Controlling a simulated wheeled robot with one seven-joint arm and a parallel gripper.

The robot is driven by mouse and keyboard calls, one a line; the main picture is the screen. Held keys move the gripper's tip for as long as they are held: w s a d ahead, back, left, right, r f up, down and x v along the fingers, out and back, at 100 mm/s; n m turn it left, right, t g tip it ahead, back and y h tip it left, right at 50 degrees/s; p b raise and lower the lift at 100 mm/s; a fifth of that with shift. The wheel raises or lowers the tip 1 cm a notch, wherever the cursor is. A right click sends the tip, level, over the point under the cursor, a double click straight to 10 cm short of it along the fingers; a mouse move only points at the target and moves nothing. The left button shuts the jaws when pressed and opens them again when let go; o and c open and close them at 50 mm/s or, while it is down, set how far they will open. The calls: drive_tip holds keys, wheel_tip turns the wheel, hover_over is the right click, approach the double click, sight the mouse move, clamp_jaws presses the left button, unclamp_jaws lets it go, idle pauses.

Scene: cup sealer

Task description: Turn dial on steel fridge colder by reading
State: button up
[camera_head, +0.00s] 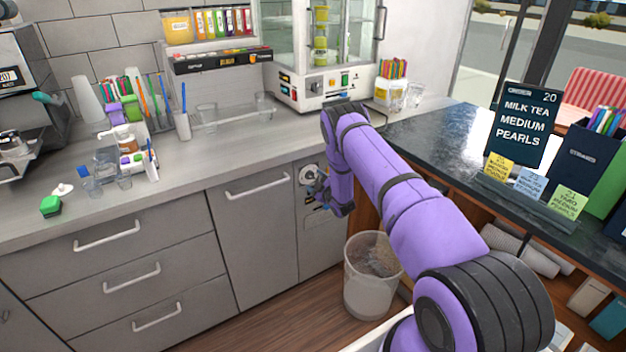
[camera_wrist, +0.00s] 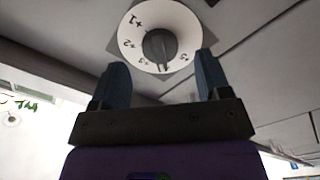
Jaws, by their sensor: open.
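The dial (camera_wrist: 186,24) shows in the wrist view as a white round plate with a dark knob (camera_wrist: 159,46) at its middle. Markings like +1 and +2 run down its left side; lower ones are small and hard to read. A pale mark on the knob points roughly downward in this view. In the head view the dial (camera_head: 309,174) sits on the grey front of the steel fridge (camera_head: 256,235), right of the handled door. My gripper (camera_wrist: 160,76) is open, its two dark fingers apart below and beside the dial. I cannot tell whether they touch it.
The grey counter (camera_head: 245,155) overhangs the dial. A clear bin (camera_head: 368,300) stands on the floor just right of the fridge, below my arm. A dark counter (camera_head: 440,135) with a menu sign (camera_head: 522,125) lies to the right. The floor before the fridge is clear.

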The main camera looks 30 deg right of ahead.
drive_tip(key=shift+w, duration=1.25)
drive_tip(key=shift+c, duration=0.4)
drive_tip(key=c, duration=0.8)
drive_tip(key=shift+c, duration=0.2)
